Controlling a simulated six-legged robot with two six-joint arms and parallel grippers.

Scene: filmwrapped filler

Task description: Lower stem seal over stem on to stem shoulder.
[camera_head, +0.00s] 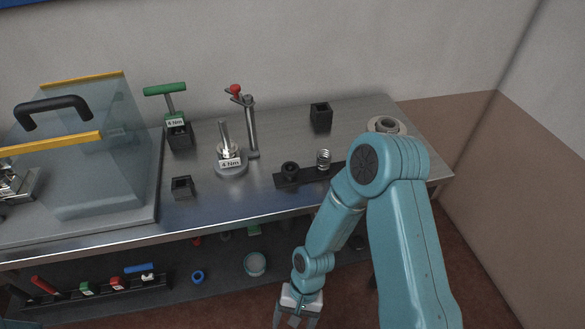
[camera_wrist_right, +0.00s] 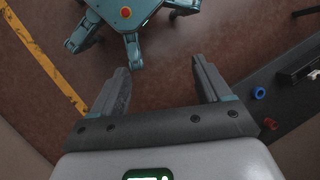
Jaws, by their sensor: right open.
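An upright metal stem (camera_head: 224,136) stands on a round base labelled 4 Nm, in the middle of the bench. A black ring-like piece (camera_head: 290,169) sits on a dark strip to its right. A blue ring (camera_head: 198,277) lies on the lower shelf and also shows in the right wrist view (camera_wrist_right: 258,93). I cannot tell which piece is the stem seal. My right gripper (camera_head: 296,320) hangs low in front of the bench, well away from the stem. In the right wrist view its fingers (camera_wrist_right: 163,85) are apart with nothing between them. My left gripper is not in view.
A clear guard with a black handle (camera_head: 52,108) covers the bench's left end. A green T-handle tool (camera_head: 166,90), a red-knobbed post (camera_head: 250,125), a spring (camera_head: 323,159), black square holders (camera_head: 320,117) and a pale ring (camera_head: 387,125) stand on the bench (camera_head: 205,207).

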